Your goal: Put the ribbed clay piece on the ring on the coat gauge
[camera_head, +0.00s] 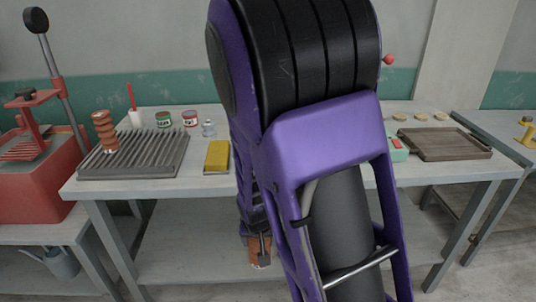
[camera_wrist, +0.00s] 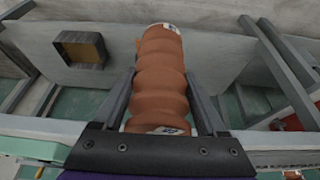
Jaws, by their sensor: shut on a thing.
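My gripper (camera_wrist: 163,95) is shut on a ribbed brown clay piece (camera_wrist: 163,65), with one finger on each side. The piece has whitish ends with dark marks. In the head view, my gripper (camera_head: 258,225) hangs in front of the table's front edge, and the lower part of the held piece (camera_head: 260,252) shows below it. A mint-green device with a red top (camera_head: 397,148), partly behind my arm, may be the coat gauge; I cannot make out a ring on it. Another ribbed brown piece (camera_head: 104,130) stands on the grey slatted rack (camera_head: 135,160).
A brown board (camera_head: 443,144) lies at right. A red press (camera_head: 38,160) stands far left. A brown box (camera_wrist: 80,48) shows in the wrist view.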

